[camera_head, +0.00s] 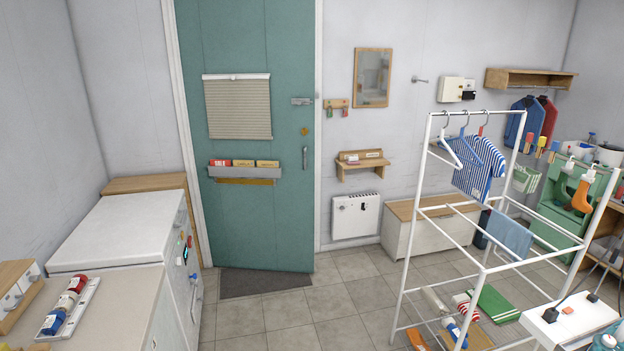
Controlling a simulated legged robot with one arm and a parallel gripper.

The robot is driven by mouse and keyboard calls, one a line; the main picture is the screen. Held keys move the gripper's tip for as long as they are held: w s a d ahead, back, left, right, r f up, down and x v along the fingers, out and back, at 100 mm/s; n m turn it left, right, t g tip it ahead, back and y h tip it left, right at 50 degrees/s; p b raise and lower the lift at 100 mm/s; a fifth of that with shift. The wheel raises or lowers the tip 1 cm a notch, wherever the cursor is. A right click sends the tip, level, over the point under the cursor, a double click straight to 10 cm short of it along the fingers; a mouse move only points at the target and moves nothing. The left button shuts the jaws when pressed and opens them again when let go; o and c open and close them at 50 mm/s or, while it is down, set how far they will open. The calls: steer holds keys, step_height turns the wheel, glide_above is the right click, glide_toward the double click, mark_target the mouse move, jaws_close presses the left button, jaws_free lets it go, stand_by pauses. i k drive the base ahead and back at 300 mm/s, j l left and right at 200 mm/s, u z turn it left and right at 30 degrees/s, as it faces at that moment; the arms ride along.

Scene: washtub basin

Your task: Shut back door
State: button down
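The back door (243,200) is a teal door left of the middle. Its left edge runs along the white frame (186,140). Its lower right corner reaches lower in the picture than the foot of the wall beside it, so it appears a little ajar into the room. A metal pull handle (305,157), a brass lock (304,131) and a latch (301,101) are on its right side. A blind (238,107) and a letter rack (244,172) are on its face. My gripper is not in view.
A dark mat (265,282) lies at the door's foot. A white appliance (125,235) and a counter (115,300) stand at left. A white drying rack (408,240) with clothes stands at right. Tiled floor (335,295) between them is clear.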

mark_target(256, 228)
steer(key=i, duration=0.9)
steer(key=i+u, duration=0.1)
steer(key=i, duration=0.8)
steer(key=i+l, duration=0.15)
steer(key=i, duration=0.7)
steer(key=i+l, duration=0.1)
steer(key=i, duration=0.8)
steer(key=i+u, duration=0.35)
steer(key=k, duration=0.05)
